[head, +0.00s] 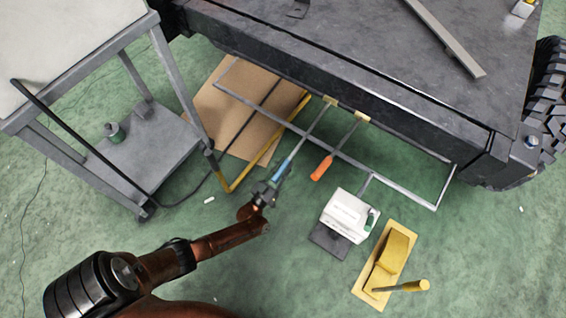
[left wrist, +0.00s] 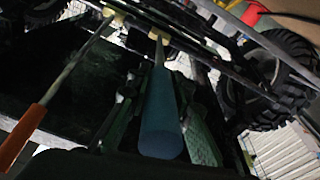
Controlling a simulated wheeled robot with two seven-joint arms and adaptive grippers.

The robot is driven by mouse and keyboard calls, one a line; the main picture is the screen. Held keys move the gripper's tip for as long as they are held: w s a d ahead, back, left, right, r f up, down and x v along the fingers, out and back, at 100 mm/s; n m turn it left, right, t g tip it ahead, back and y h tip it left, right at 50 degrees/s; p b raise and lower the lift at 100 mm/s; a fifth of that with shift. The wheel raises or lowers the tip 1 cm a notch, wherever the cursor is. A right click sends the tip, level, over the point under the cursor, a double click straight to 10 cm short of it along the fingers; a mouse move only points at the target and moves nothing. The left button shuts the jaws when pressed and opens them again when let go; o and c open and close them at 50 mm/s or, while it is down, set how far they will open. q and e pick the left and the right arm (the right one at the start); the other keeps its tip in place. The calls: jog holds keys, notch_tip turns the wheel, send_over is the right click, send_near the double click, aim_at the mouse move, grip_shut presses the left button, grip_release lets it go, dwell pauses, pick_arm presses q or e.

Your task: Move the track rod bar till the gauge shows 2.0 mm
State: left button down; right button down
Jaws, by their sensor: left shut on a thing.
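My left gripper (head: 268,191) is shut on the blue handle (head: 281,172) of a thin bar that runs up to a yellow block under the chassis edge. In the left wrist view the blue handle (left wrist: 161,120) lies between the fingers. A second bar with an orange handle (head: 321,169) stands to its right, untouched, and the handle also shows in the left wrist view (left wrist: 22,135). My right gripper is not in view.
A thin grey frame (head: 393,185) reaches out from under the dark chassis (head: 370,50). A bent yellow bar (head: 262,151) and a cardboard sheet (head: 215,108) lie left. A grey cart (head: 150,150) stands at left. A yellow block on a plate (head: 390,262) sits at lower right.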

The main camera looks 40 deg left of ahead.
pick_arm(q)
jog(key=shift+s, duration=0.1)
jog(key=c, duration=1.7)
grip_release()
jog(key=shift+r, duration=0.1)
jog(key=shift+c, duration=0.2)
jog(key=v, duration=1.2)
